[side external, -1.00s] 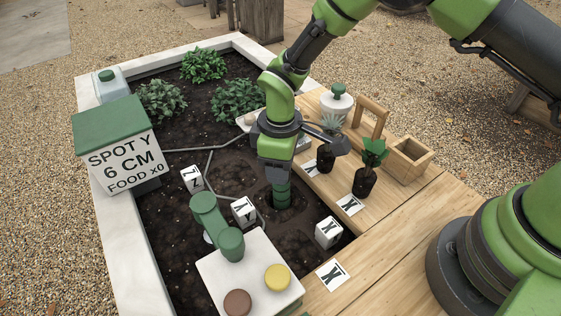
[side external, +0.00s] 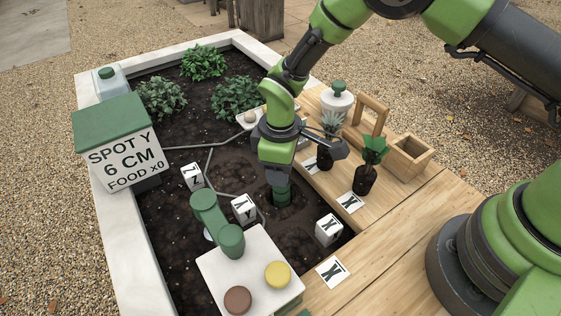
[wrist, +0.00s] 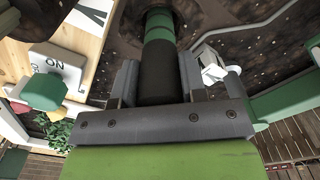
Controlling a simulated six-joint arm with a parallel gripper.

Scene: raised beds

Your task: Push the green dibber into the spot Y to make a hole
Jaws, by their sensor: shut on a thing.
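The green dibber (side external: 281,194) stands upright in the dark soil, its lower end hidden in the ground. In the wrist view the dibber (wrist: 160,33) shows green bands and a dark upper part, and goes into a dark round patch of soil. My gripper (side external: 279,172) is shut on its upper part; in the wrist view the two fingers (wrist: 159,82) flank it. A white cube marked Y (side external: 243,208) sits on the soil just left of the dibber. The sign (side external: 124,157) reads "SPOT Y 6 CM FOOD x0".
Cubes marked Z (side external: 191,176) and X (side external: 329,230) sit on the soil. A white box with a green lever (side external: 251,268) stands in front. Potted plants (side external: 367,180), a lidded jar (side external: 336,103) and a wooden caddy (side external: 370,120) are on the right boards. Leafy plants (side external: 237,97) grow behind.

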